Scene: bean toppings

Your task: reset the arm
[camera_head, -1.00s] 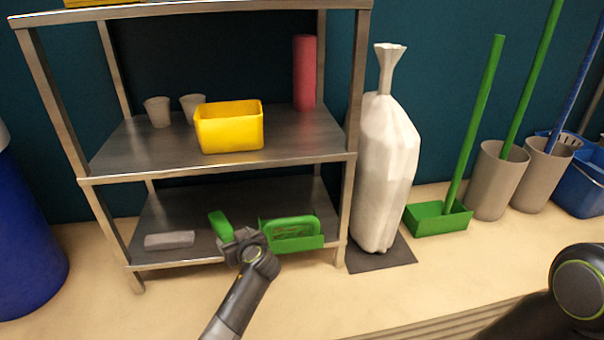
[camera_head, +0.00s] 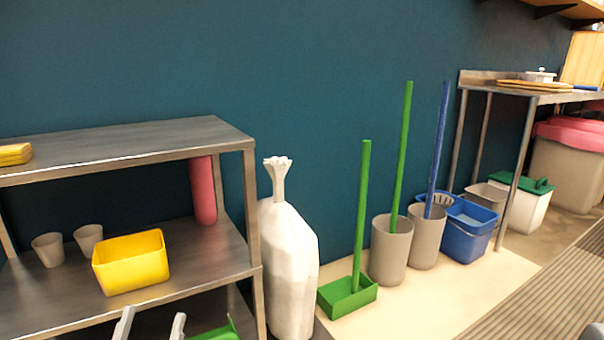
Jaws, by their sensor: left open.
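My left gripper (camera_head: 151,327) shows only as two pale grey fingertips at the bottom edge of the head view. The fingers stand apart with nothing seen between them. They are in front of the metal shelf, left of a green object (camera_head: 220,333) that is mostly cut off by the frame. The rest of the left arm is out of view. My right gripper is not in view.
The metal shelf (camera_head: 130,140) holds a yellow bin (camera_head: 131,264), two grey cups and a red cylinder (camera_head: 203,190). A white sack (camera_head: 288,265), green dustpan (camera_head: 347,297), grey holders and blue bucket (camera_head: 467,228) stand to its right. Floor is clear in front.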

